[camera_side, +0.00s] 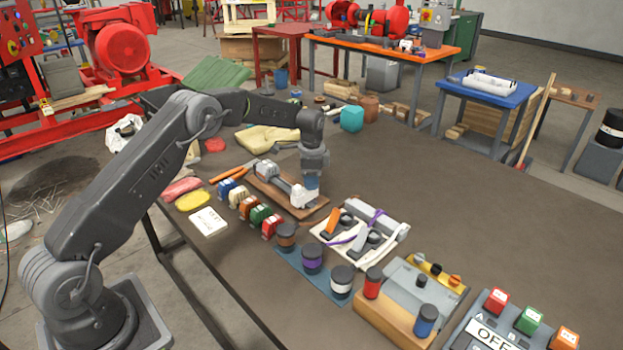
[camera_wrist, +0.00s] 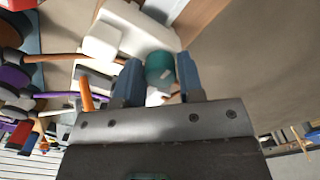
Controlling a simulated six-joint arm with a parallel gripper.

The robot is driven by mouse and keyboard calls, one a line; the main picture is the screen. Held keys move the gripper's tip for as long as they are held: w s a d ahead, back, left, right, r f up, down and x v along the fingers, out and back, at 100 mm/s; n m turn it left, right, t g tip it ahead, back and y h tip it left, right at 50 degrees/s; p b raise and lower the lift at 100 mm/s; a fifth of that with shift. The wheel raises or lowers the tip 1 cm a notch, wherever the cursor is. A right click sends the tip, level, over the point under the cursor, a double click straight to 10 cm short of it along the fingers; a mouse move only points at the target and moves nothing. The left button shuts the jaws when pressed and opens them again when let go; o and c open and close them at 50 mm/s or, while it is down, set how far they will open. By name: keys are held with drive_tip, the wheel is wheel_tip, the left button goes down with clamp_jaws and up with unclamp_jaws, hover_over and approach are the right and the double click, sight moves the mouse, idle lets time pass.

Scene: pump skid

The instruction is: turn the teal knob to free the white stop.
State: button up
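The teal knob (camera_wrist: 160,68) shows in the wrist view between the two blue fingers of my gripper (camera_wrist: 159,78). The fingers flank it closely on both sides; I cannot tell whether they press on it. In the side view my gripper (camera_side: 312,183) points down over the right end of a brown board, and the knob is hidden there. The white stop (camera_side: 301,198) sits on the board just below and left of the fingers, by the end of a grey cylinder (camera_side: 268,172). White pieces beside the fingers also show in the wrist view; which is the stop is unclear.
A white tray (camera_side: 318,232) with orange- and grey-handled parts stands close on the right. Several small coloured blocks (camera_side: 248,208) line the near side, with banded cylinders on a blue mat (camera_side: 299,267).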

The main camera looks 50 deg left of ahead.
drive_tip(key=c, duration=0.5)
drive_tip(key=shift+n, duration=0.4)
drive_tip(key=n, duration=0.6)
drive_tip(key=shift+n, duration=0.4)
drive_tip(key=n, duration=1)
drive_tip(key=shift+n, duration=0.3)
